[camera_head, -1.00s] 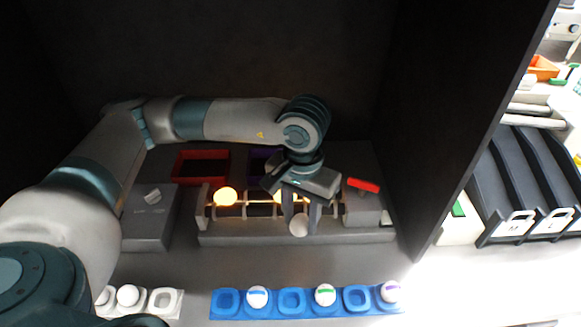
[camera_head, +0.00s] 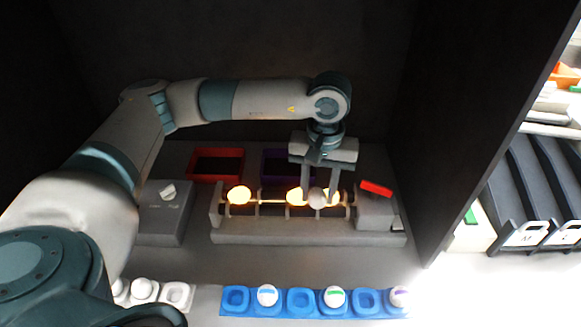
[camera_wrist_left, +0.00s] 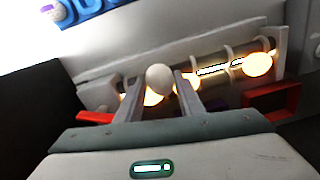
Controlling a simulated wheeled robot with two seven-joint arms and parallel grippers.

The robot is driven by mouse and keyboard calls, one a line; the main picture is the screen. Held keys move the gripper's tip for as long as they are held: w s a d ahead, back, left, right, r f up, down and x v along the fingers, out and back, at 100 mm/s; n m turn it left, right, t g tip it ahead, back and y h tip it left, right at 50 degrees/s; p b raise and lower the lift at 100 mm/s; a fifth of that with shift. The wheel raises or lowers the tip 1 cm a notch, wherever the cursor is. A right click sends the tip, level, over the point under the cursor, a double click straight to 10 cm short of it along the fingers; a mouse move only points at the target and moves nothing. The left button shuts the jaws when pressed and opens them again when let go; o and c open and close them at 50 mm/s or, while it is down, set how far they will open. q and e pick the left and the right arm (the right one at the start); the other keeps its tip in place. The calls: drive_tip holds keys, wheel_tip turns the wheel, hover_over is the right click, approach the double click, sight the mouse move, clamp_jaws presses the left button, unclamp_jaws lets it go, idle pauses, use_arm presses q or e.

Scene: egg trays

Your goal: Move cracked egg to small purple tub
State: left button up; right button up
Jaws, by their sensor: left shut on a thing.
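My left gripper (camera_head: 319,197) is shut on a plain whitish egg (camera_head: 316,199), held above the lit roller stand (camera_head: 290,238). The held egg also shows between the fingers in the left wrist view (camera_wrist_left: 159,78). I cannot make out a crack on it. The small purple tub (camera_head: 263,163) stands behind the stand, to the left of the gripper; part of it also shows in the left wrist view (camera_wrist_left: 217,103). Several glowing eggs lie on the rollers, one at the left end (camera_head: 239,195) and others near the gripper. My right gripper is not in view.
A red tub (camera_head: 215,152) stands left of the purple one. A grey box with a knob (camera_head: 160,228) is left of the stand, and a red lever (camera_head: 376,188) is at its right. A blue tray (camera_head: 251,311) and a white tray hold eggs in front. Dark walls close the sides and back.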

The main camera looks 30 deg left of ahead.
use_arm(q)
drive_tip(key=w+a+r+n+p, duration=0.1)
drive_tip(key=w+a+r+n, duration=0.2)
drive_tip(key=w+a+n, duration=0.5)
drive_tip(key=w+a+r+n+p, duration=0.2)
drive_tip(key=w+a+r+n, duration=0.2)
drive_tip(key=w+a+n, duration=0.4)
drive_tip(key=w+a, duration=0.1)
drive_tip(key=a, duration=0.2)
drive_tip(key=shift+n+p, duration=0.3)
drive_tip(key=shift+n, duration=0.1)
drive_tip(key=shift+a, duration=0.1)
wheel_tip(320, 180, down, 10)
drive_tip(key=b, duration=0.5)
